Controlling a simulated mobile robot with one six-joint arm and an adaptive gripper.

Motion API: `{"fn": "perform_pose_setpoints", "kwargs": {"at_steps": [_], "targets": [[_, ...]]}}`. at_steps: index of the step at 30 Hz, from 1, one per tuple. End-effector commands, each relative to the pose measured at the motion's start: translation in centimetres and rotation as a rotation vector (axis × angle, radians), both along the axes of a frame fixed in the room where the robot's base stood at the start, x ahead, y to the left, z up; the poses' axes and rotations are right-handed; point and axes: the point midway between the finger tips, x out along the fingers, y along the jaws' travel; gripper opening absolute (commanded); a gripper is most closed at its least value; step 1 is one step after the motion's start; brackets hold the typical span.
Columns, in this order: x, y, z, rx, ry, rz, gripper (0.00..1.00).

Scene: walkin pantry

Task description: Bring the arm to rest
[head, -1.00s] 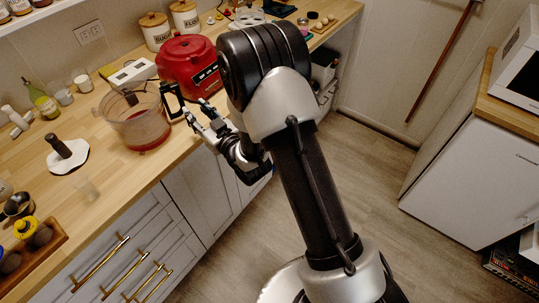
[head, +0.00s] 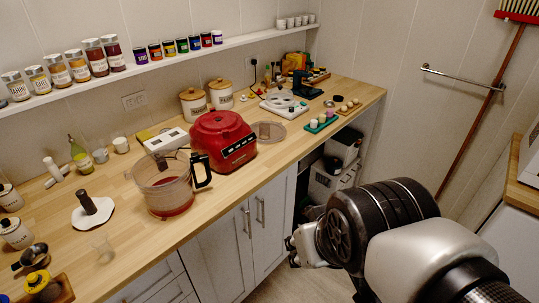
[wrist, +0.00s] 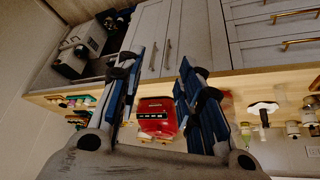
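My arm fills the lower right of the head view. My gripper (head: 302,246) shows only in part there, in front of the cabinet doors and clear of the counter edge. In the wrist view my gripper (wrist: 157,78) has its two blue-lined fingers spread apart, with nothing held between them. Beyond the fingers, that view shows the counter upside down, with the red appliance base (wrist: 157,118) in the gap.
An open shelf bay (head: 335,160) lies under the counter's far end. A white cabinet (head: 490,215) stands at right.

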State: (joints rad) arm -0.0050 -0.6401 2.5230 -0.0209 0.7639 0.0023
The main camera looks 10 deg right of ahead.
Motion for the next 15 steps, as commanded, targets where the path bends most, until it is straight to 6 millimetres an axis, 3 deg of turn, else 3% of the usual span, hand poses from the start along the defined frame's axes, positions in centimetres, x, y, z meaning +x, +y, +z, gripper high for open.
{"fn": "perform_pose_setpoints", "kwargs": {"at_steps": [3, 6, 15], "targets": [[-3.5, 0.1, -0.1, 0.012, 0.056, -0.01, 0.34], [-4.7, 0.1, -0.3, 0.017, 0.082, -0.013, 0.34], [-4.9, 0.1, -0.3, 0.017, 0.088, -0.012, 0.34]]}}
